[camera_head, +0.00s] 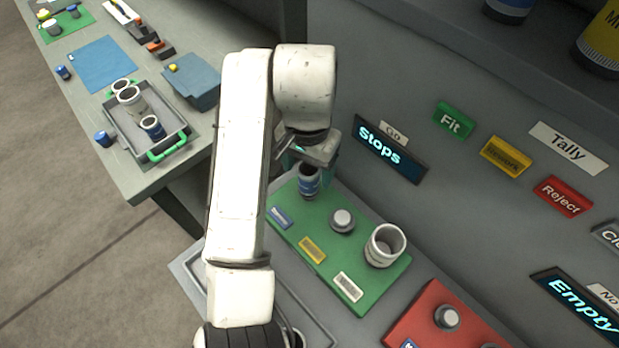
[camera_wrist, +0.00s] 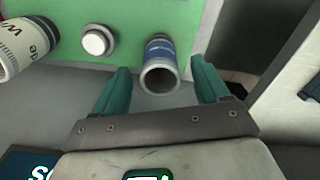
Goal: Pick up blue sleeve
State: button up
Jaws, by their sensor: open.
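The blue sleeve (camera_head: 308,182) is a small hollow cylinder with a blue band and pale rim. It stands at the far end of the green board (camera_head: 345,282). It also shows in the wrist view (camera_wrist: 159,66), its open end facing the camera. My gripper (camera_head: 297,160) is just above and behind the sleeve in the head view. In the wrist view its two green fingers (camera_wrist: 160,88) are apart, one on each side of the sleeve's near end, with a gap on both sides. The fingers are partly hidden in the head view.
On the green board stand a grey knob (camera_head: 342,220) and a larger white sleeve (camera_head: 385,246). A red board (camera_head: 440,318) lies at the lower right. A grey tray (camera_head: 150,135) with several cylinders sits on the left table. A labelled wall panel (camera_head: 470,190) rises on the right.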

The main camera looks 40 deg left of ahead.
aim_at(308, 180)
jog(key=shift+f+p, duration=0.55)
jog(key=shift+f, duration=1.9)
jog(key=c, duration=1.4)
